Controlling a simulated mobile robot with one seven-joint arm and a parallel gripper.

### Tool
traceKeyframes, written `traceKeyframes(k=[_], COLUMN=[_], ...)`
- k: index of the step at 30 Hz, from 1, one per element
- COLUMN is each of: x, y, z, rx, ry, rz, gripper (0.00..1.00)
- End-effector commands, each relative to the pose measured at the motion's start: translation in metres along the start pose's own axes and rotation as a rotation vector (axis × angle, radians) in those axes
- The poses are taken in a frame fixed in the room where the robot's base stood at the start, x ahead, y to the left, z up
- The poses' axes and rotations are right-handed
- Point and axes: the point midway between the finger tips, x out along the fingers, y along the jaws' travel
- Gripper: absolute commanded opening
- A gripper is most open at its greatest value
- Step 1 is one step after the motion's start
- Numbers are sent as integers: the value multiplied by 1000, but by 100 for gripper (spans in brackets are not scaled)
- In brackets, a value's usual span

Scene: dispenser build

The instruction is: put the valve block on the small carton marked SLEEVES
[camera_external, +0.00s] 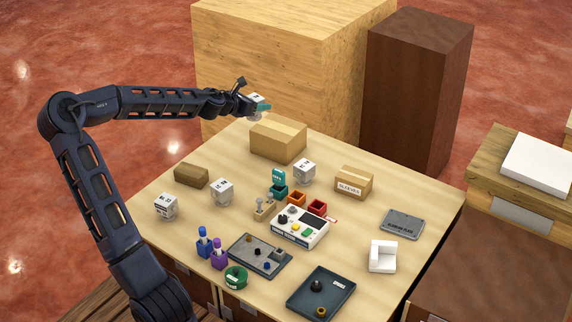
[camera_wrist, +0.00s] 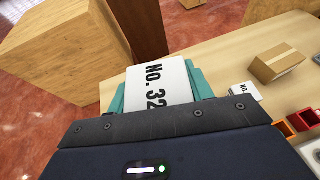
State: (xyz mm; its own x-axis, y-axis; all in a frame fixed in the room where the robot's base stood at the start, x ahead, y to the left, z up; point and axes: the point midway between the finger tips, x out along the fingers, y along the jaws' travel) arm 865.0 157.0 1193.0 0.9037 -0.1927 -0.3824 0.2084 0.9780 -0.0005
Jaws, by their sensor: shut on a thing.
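My gripper (camera_external: 262,107) is shut on a white block marked No. 32 (camera_wrist: 160,84), held in the air near the back left edge of the table. Its teal fingers (camera_wrist: 160,88) lie on both sides of the block. I take this block for the valve block, but similar white blocks stand on the table. The small carton (camera_external: 353,183) with a white label sits closed at the right back of the table, apart from my gripper. Its lettering is too small to read surely. It also shows in the wrist view (camera_wrist: 278,62), with nothing on top.
A larger carton (camera_external: 278,138) stands near my gripper. A numbered white block (camera_external: 304,170) and red and orange bins (camera_external: 317,207) stand left of the small carton. A tall wooden box (camera_external: 285,65) and dark cabinet (camera_external: 415,90) rise behind the table.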

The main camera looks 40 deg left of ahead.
Motion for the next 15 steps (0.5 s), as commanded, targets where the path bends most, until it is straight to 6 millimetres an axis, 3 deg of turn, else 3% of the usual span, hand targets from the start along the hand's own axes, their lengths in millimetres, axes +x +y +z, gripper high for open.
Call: traceKeyframes(k=[6, 15], x=[43, 79], y=[-58, -134], z=[25, 53], rx=[90, 207], ry=[-2, -2], rz=[-221, -498], gripper=[10, 10])
